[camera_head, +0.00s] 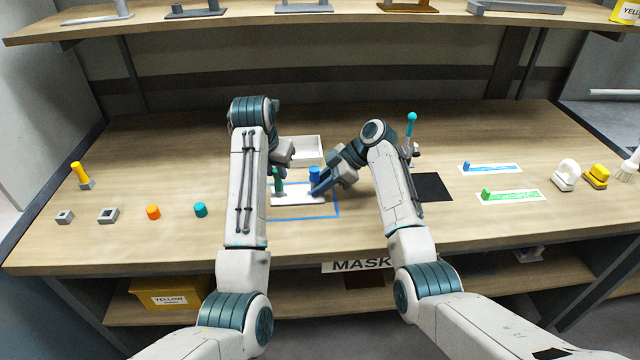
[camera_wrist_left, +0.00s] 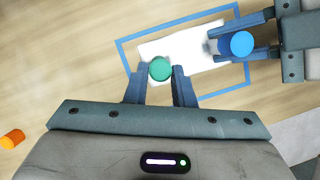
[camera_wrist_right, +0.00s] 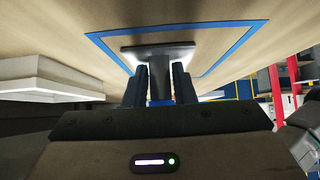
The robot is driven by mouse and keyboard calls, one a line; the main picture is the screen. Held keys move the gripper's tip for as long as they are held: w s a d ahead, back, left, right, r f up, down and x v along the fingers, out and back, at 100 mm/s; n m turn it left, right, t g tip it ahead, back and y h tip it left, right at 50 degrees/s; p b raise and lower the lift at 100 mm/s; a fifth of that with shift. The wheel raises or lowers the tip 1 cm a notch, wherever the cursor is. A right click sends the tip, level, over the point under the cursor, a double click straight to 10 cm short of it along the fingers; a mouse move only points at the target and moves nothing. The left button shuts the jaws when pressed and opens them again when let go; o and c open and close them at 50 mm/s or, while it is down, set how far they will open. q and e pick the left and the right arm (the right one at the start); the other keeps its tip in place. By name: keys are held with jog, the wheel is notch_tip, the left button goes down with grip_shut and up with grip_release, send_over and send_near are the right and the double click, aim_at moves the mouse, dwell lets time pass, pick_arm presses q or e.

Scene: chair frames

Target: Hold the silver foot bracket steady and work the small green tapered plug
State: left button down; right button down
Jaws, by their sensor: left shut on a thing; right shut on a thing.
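The silver foot bracket (camera_head: 298,201) lies as a pale flat plate inside a blue taped outline at the table's middle. The green tapered plug (camera_wrist_left: 160,69) is at its left end, upright, between the fingers of my left gripper (camera_wrist_left: 160,78). My left gripper is shut on it; whether the plug is seated cannot be told. A blue-topped post (camera_wrist_left: 242,44) stands at the bracket's right end. My right gripper (camera_head: 322,184) is shut on this post from the right.
A white tray (camera_head: 303,150) sits behind the bracket. An orange plug (camera_head: 153,212), a teal plug (camera_head: 201,209) and grey square blocks (camera_head: 108,215) lie to the left. A black mat (camera_head: 432,187) and a teal-topped stand (camera_head: 410,130) are to the right.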

pick_arm(q)
jog(key=shift+r, duration=0.35)
pick_arm(e)
jog(key=shift+f, duration=0.15)
pick_arm(q)
jog(key=shift+r, duration=2.65)
pick_arm(e)
jog(key=c, duration=1.1)
grip_release()
pick_arm(q)
jog(key=shift+w, duration=0.1)
jog(key=shift+f, duration=0.1)
pick_arm(e)
jog(key=shift+d+r, duration=0.25)
jog(key=shift+d, duration=0.05)
jog(key=v, duration=1.1)
jog(key=shift+d+r, duration=0.1)
jog(key=shift+r, duration=0.1)
